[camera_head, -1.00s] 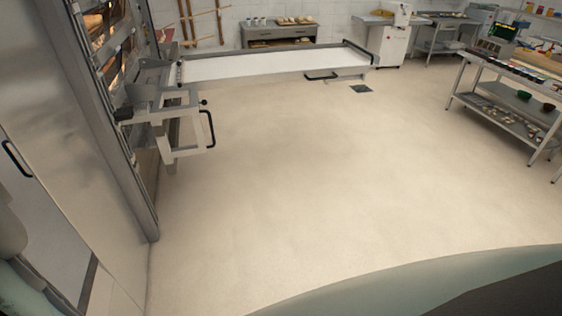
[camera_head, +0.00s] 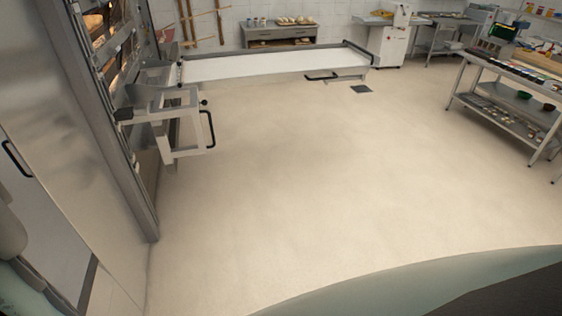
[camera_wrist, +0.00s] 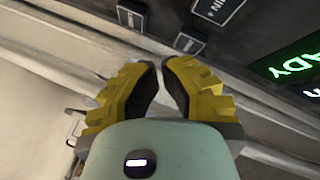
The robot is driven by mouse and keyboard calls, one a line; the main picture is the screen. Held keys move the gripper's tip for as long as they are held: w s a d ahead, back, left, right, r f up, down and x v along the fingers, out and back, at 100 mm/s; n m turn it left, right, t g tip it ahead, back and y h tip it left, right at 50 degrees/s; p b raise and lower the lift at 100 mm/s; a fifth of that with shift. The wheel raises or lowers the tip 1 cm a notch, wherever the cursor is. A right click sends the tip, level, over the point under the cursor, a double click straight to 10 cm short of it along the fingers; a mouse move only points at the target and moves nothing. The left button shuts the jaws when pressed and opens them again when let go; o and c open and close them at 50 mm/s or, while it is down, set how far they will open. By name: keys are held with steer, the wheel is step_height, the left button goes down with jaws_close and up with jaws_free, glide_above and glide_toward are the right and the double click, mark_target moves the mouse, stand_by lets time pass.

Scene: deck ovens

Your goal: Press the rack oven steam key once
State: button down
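In the wrist view, a dark control panel (camera_wrist: 265,35) crosses the top. Several dark keys with pale borders sit on it: one at the upper left (camera_wrist: 131,17), one in the middle (camera_wrist: 190,39), and one at the top (camera_wrist: 217,9) with lettering ending in "MIN". I cannot read which one is the steam key. A green display (camera_wrist: 290,65) at the right shows "ADY". My gripper (camera_wrist: 160,66) has yellow fingers with dark pads; their tips nearly meet, with nothing between them. The tips appear just below the keys; the distance to the panel is unclear. My gripper is not in the head view.
In the head view, a tall steel oven front (camera_head: 75,110) stands along the left. A white-framed loader (camera_head: 180,125) with a long white belt (camera_head: 260,66) stands beside it. A steel table (camera_head: 510,75) is at the right. The floor between is clear.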

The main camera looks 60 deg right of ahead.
steer(key=shift+w+a, duration=0.2)
steer(key=shift+w, duration=0.1)
steer(key=shift+w+a+b, duration=0.25)
steer(key=shift+w+b, duration=0.1)
steer(key=shift+b, duration=0.3)
stand_by(0.4)
steer(key=shift+s, duration=0.1)
steer(key=shift+s+d+p, duration=0.5)
steer(key=shift+s+p, duration=0.05)
stand_by(0.3)
steer(key=shift+s+d+p, duration=0.95)
steer(key=shift+s+d, duration=0.7)
steer(key=shift+d, duration=0.25)
